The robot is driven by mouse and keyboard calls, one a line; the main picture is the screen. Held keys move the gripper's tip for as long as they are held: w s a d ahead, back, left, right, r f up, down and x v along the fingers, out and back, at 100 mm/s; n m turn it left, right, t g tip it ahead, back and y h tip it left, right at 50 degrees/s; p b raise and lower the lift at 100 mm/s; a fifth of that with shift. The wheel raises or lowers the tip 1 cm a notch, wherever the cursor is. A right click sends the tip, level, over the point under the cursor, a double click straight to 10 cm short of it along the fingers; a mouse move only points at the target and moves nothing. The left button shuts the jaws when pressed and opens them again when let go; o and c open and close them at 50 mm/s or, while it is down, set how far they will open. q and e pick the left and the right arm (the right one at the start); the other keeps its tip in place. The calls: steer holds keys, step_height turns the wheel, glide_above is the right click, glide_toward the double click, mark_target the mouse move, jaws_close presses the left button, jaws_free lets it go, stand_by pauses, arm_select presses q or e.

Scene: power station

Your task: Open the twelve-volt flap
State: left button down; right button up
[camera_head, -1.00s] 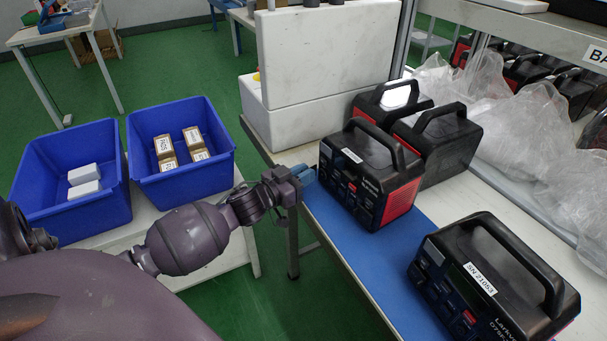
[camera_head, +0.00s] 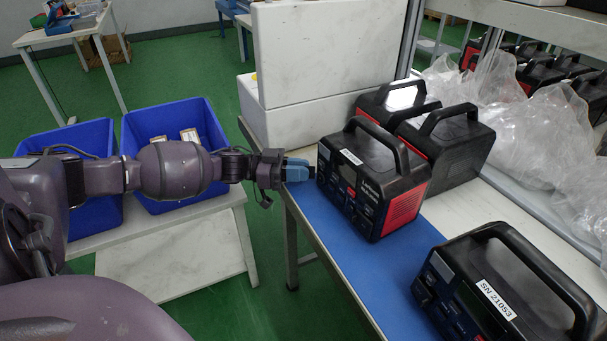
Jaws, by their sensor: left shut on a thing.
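A black power station with red side panels (camera_head: 372,180) stands upright on the blue mat (camera_head: 345,255). Its front panel with small ports faces left toward my left arm. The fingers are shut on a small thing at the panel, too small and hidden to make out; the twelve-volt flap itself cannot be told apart. A second power station labelled SN 21053 (camera_head: 505,285) stands nearer at the lower right. My right gripper is not in view.
More power stations (camera_head: 450,145) stand right behind the first one. A white case (camera_head: 330,55) stands at the back of the table. Clear plastic bags (camera_head: 500,110) lie at the right. Blue bins (camera_head: 205,110) with small boxes stand on a low table under my left arm.

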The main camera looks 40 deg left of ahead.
arm_select(q)
steer(key=shift+f+m+g+h, duration=0.15)
steer(key=shift+m+g+h, duration=0.15)
steer(key=shift+g, duration=0.1)
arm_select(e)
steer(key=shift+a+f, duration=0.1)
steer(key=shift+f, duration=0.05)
arm_select(q)
steer(key=shift+w, duration=0.1)
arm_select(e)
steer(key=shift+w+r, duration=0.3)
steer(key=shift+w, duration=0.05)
arm_select(q)
steer(key=c, duration=1.2)
jaws_free()
steer(key=shift+d, duration=0.1)
steer(key=shift+o, duration=0.2)
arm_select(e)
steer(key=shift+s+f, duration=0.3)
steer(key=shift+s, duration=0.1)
arm_select(q)
steer(key=v, duration=1.1)
steer(key=shift+w+p, duration=0.2)
steer(key=shift+p, duration=0.2)
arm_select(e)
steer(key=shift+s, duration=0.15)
